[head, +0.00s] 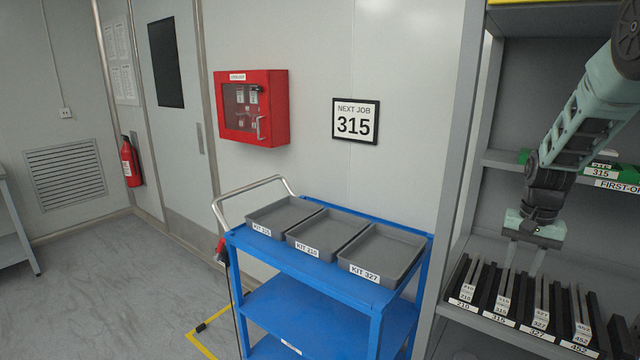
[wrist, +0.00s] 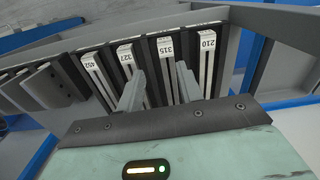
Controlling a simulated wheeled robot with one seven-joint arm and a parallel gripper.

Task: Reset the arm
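My gripper (head: 523,260) hangs pointing down in front of the shelf unit at the right of the head view. Its two fingers are apart with nothing seen held between them. In the wrist view my gripper (wrist: 160,88) shows the same gap. Beyond the fingers is a rack of dark slots holding thin upright pieces. The piece labelled 315 (wrist: 166,68) lines up with the gap; whether the fingertips are beside it or above it is unclear. Pieces 210 (wrist: 207,62), 327 (wrist: 128,69) and 452 (wrist: 94,72) stand to either side.
A blue cart (head: 290,310) holds three grey trays: a left one (head: 262,217), KIT 210 (head: 306,250) and KIT 327 (head: 372,274). The grey shelf post (head: 460,180) stands between cart and rack. A NEXT JOB 315 sign (head: 355,120) hangs on the wall. Floor at left is mostly clear.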

